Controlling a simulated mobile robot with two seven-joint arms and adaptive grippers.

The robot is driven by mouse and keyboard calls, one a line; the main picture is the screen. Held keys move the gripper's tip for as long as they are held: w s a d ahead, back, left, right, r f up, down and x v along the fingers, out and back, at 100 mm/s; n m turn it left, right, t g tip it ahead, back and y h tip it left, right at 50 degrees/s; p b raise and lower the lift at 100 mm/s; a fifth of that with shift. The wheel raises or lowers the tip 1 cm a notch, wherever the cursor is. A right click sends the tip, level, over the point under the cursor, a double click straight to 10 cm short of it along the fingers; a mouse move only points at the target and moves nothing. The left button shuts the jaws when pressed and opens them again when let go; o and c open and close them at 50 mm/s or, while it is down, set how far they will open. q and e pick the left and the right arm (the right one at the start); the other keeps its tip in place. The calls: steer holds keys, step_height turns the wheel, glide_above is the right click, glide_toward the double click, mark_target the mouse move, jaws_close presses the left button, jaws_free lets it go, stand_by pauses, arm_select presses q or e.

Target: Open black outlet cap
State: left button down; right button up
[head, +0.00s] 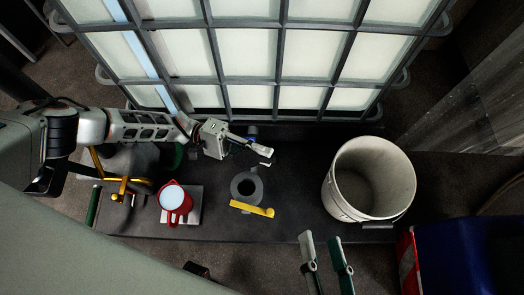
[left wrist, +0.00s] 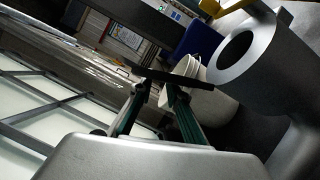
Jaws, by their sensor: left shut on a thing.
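A grey outlet pipe (head: 236,187) stands on the dark surface with its round mouth open and a yellow lever (head: 252,209) beside it. The open pipe also shows in the left wrist view (left wrist: 270,65). My left gripper (head: 268,152) is behind and slightly right of the pipe, apart from it. In the left wrist view its fingertips (left wrist: 157,89) are shut on a thin dark piece, seen edge-on, apparently the black outlet cap (left wrist: 188,79). The cap is hard to tell against the dark surface in the head view. My right gripper (head: 321,240) is open and empty at the bottom.
A caged white tank (head: 245,53) stands along the back. A white bucket (head: 345,208) is to the right, a red jug (head: 182,206) to the left, and brass piping (head: 125,187) further left. A blue and red container (head: 470,262) is at lower right.

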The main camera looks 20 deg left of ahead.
arm_select(q)
steer(key=shift+s, duration=0.15)
steer(key=c, duration=1.9)
jaws_free()
steer(key=shift+a, duration=0.1)
steer(key=a, duration=0.4)
steer(key=a+f, duration=0.1)
steer(key=a, duration=0.6)
steer(key=shift+w+a+f, duration=0.2)
steer(key=shift+w+a, duration=0.1)
steer(key=shift+w, duration=0.1)
